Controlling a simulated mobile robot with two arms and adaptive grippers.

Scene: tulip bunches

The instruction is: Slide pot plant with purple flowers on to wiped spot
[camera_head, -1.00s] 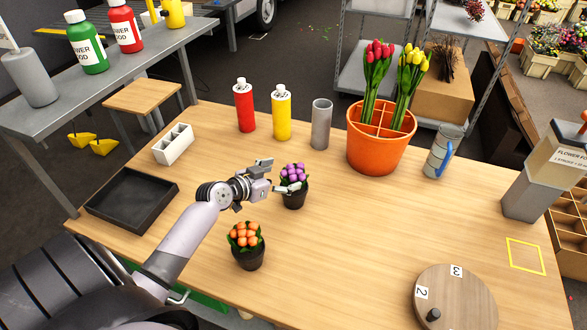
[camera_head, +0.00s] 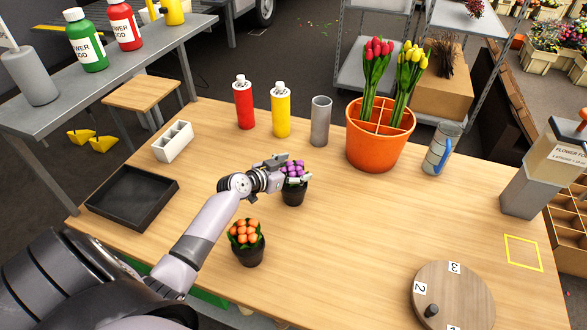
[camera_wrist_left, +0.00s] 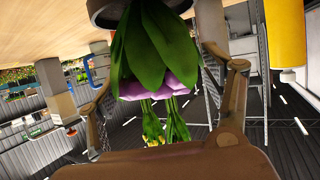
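The pot plant with purple flowers (camera_head: 294,193) stands upright in a dark pot near the middle of the wooden table. My left gripper (camera_head: 289,170) is at its flowers and upper part, with a finger on either side. In the left wrist view the plant's green leaves and purple blooms (camera_wrist_left: 152,50) fill the space between the spread fingers, with gaps beside the leaves. No clear wiped spot shows; a yellow square outline (camera_head: 523,237) marks the table's right side. My right gripper is out of view.
An orange-flowered pot plant (camera_head: 248,253) stands just in front, near my left arm. Behind are red (camera_head: 244,107) and yellow (camera_head: 281,112) bottles, a grey cylinder (camera_head: 320,121) and an orange tulip pot (camera_head: 378,148). A round wooden disc (camera_head: 465,297) lies front right. The table between is clear.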

